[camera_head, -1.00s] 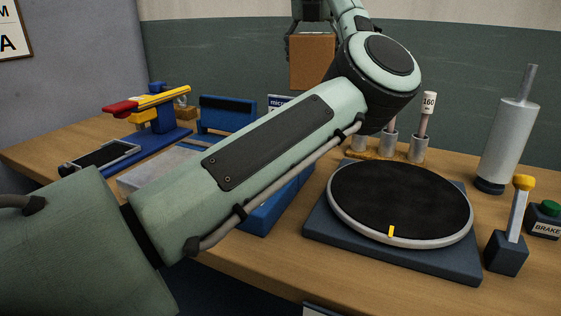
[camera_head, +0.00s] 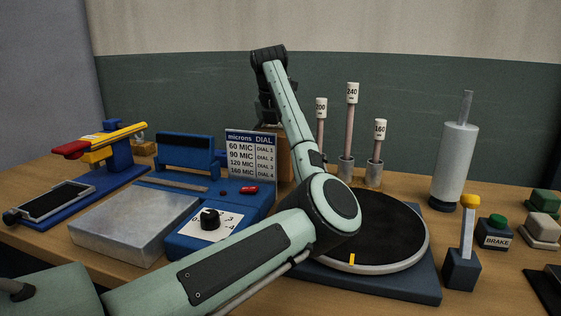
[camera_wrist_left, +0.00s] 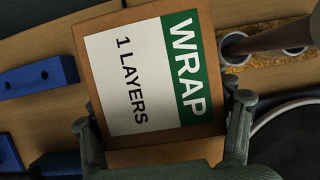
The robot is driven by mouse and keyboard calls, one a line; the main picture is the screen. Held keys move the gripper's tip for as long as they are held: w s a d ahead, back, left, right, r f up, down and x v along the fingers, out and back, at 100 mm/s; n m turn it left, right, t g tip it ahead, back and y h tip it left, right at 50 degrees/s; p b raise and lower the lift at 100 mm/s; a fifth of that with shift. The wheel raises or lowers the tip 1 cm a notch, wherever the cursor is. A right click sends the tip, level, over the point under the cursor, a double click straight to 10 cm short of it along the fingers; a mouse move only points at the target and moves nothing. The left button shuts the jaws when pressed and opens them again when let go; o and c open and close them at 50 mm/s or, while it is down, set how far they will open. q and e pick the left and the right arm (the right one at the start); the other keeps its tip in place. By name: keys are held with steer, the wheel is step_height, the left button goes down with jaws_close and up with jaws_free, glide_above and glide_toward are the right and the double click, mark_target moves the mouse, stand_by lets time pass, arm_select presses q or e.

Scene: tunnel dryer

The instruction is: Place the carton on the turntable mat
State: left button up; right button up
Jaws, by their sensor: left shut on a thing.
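The carton is a brown box with a white and green label reading "WRAP 1 LAYERS"; it fills the middle of the left wrist view (camera_wrist_left: 138,75). My left gripper (camera_wrist_left: 163,118) is shut on it, one finger on each side. In the head view the carton (camera_head: 285,163) shows only in part, behind my left arm and the dial sign, with the gripper (camera_head: 266,112) above it. The turntable mat (camera_head: 385,235) is a black disc with a pale rim and a yellow mark, right of the carton and partly covered by my arm. My right gripper is not in view.
Upright rods in metal cups (camera_head: 346,168) stand behind the turntable. A white roll (camera_head: 454,165), a yellow-knobbed lever (camera_head: 463,250) and a brake button (camera_head: 495,232) are on the right. A blue dial device (camera_head: 230,225) and a metal plate (camera_head: 135,225) are on the left.

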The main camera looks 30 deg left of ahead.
arm_select(q)
step_height(320, 180, down, 3)
steer(key=shift+f, duration=0.1)
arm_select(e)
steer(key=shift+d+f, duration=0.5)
arm_select(q)
steer(key=shift+f, duration=0.1)
